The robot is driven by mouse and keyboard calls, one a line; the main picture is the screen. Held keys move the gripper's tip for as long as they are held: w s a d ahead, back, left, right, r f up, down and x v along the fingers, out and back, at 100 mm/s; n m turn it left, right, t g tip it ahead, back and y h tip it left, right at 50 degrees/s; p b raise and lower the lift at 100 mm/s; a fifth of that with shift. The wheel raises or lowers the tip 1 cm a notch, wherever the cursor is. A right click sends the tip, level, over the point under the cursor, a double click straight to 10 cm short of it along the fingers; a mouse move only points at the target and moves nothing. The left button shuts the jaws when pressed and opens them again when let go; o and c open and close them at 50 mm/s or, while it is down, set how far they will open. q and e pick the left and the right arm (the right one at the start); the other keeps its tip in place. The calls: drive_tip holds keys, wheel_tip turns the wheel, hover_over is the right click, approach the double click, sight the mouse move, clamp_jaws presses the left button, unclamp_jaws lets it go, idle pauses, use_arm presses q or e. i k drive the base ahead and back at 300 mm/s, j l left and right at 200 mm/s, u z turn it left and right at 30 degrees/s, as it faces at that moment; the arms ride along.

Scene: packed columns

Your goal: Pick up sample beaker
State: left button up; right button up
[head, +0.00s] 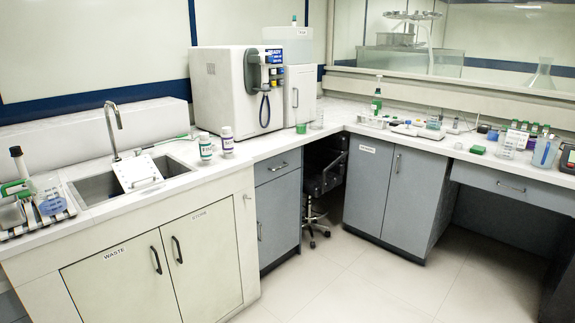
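Neither of my grippers shows in the head view. No vessel carries a readable label naming it the sample beaker. A clear glass vessel (316,121) stands on the counter near the corner, beside a small green container (301,128). A clear vessel with blue in it (545,152) stands at the far right of the counter. I cannot tell which of these is the sample beaker.
A white analyser machine (218,88) stands behind two white bottles (206,147). A sink (95,188) with a tap (113,130) is at left, beside a rack of labware (40,205). A chair (318,190) sits under the corner. The floor (350,285) in front is clear.

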sight(301, 123)
drive_tip(key=i+u, duration=0.1)
drive_tip(key=i, duration=0.85)
drive_tip(key=i+l+u, duration=0.1)
drive_tip(key=i, duration=0.9)
drive_tip(key=i+l+u, duration=0.2)
drive_tip(key=i, duration=0.2)
drive_tip(key=i+l+u, duration=0.2)
drive_tip(key=i, duration=0.25)
drive_tip(key=i+l+u, duration=0.15)
drive_tip(key=i+l, duration=0.1)
drive_tip(key=i, duration=0.1)
